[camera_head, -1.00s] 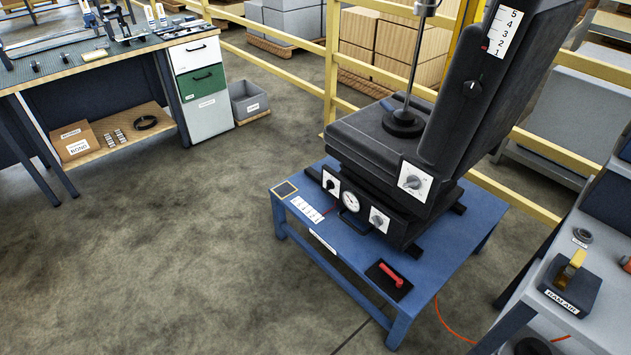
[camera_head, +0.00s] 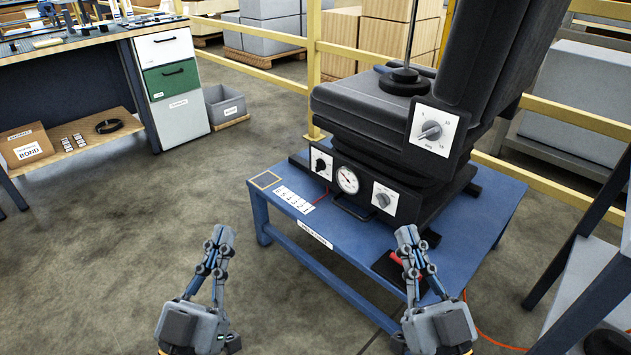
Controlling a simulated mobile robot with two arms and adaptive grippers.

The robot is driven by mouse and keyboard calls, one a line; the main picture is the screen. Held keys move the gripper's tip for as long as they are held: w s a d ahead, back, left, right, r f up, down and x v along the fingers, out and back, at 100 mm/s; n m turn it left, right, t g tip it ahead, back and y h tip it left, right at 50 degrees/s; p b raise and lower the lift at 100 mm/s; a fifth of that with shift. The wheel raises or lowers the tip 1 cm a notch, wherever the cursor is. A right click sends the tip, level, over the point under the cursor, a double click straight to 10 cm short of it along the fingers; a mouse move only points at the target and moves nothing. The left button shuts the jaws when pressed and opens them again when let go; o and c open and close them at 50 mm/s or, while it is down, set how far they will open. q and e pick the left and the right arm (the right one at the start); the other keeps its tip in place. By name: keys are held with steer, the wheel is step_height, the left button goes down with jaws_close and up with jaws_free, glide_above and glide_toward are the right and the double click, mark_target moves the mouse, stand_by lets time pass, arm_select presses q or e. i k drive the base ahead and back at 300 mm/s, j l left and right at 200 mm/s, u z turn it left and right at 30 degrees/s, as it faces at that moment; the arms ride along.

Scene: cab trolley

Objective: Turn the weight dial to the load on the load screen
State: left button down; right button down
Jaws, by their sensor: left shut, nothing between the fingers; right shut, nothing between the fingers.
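A black seat (camera_head: 375,118) stands on a blue table. Its base front carries a black knob on a white plate (camera_head: 321,163) at left, a round white gauge (camera_head: 347,180) with a needle, and a grey knob on a white plate (camera_head: 384,198) at right. A larger grey dial on a white plate (camera_head: 433,130) sits higher on the seat's side. Their labels are too small to tell which is the weight dial. I cannot make out a load screen. My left gripper (camera_head: 220,238) and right gripper (camera_head: 409,237) are shut and empty, in front of the table, apart from the dials.
A red-handled item (camera_head: 396,257) is partly behind my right gripper. A workbench (camera_head: 75,44) stands at left, a grey bench (camera_head: 594,290) at right. Open floor lies at left.

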mark_target(321, 164)
steer(key=z, duration=1.75)
steer(key=j+z, duration=0.1)
steer(key=j, duration=2.15)
steer(key=j+z, duration=0.15)
steer(key=j, duration=0.95)
steer(key=j+z, duration=0.1)
steer(key=j, duration=1)
steer(key=k, duration=0.05)
